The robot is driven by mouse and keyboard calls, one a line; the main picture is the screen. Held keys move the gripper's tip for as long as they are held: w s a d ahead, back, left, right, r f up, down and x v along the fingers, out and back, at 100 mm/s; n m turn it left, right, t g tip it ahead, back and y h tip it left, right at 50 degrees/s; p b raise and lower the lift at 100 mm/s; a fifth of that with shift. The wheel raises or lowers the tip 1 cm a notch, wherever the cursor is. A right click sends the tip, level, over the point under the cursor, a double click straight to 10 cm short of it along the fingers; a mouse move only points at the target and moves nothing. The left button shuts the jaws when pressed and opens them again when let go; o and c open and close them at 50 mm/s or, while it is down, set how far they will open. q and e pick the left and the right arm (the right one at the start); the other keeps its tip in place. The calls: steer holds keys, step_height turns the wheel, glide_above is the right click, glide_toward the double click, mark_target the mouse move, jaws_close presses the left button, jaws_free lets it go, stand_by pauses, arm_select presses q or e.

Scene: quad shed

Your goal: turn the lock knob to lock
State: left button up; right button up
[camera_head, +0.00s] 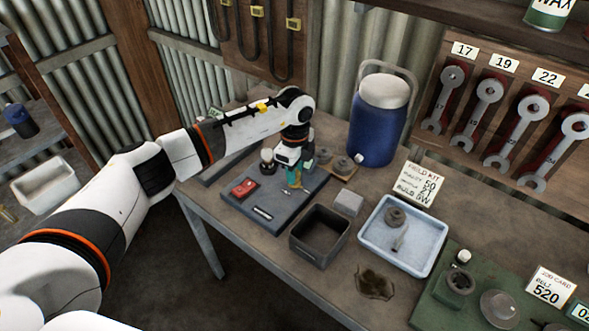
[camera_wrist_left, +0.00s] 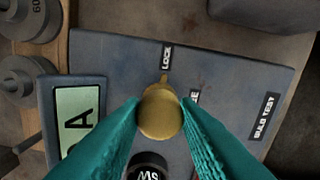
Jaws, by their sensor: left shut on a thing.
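The brass lock knob (camera_wrist_left: 160,112) sits on a dark blue-grey panel (camera_wrist_left: 215,70) in the left wrist view. Its small pointer points at the LOCK label (camera_wrist_left: 166,57). A second label (camera_wrist_left: 194,97), partly hidden by a finger, lies to the right of the pointer. My left gripper (camera_wrist_left: 160,108) has its teal fingers closed on both sides of the knob. In the head view the left gripper (camera_head: 294,182) reaches down onto the panel (camera_head: 262,222), and its fingers hide most of the knob there. My right gripper is in neither view.
A display (camera_wrist_left: 77,118) and a black round part (camera_wrist_left: 148,165) are near the fingers. A red block (camera_head: 244,188) lies on the panel. A dark open bin (camera_head: 318,252), a pale blue tray (camera_head: 373,243) and a blue cooler (camera_head: 376,125) stand nearby.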

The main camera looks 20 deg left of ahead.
arm_select(q)
steer(key=shift+r, duration=0.15)
steer(key=o, duration=1)
steer(key=shift+c, duration=0.2)
step_height(320, 180, up, 12)
steer(key=b, duration=0.3)
steer(key=shift+b, duration=0.3)
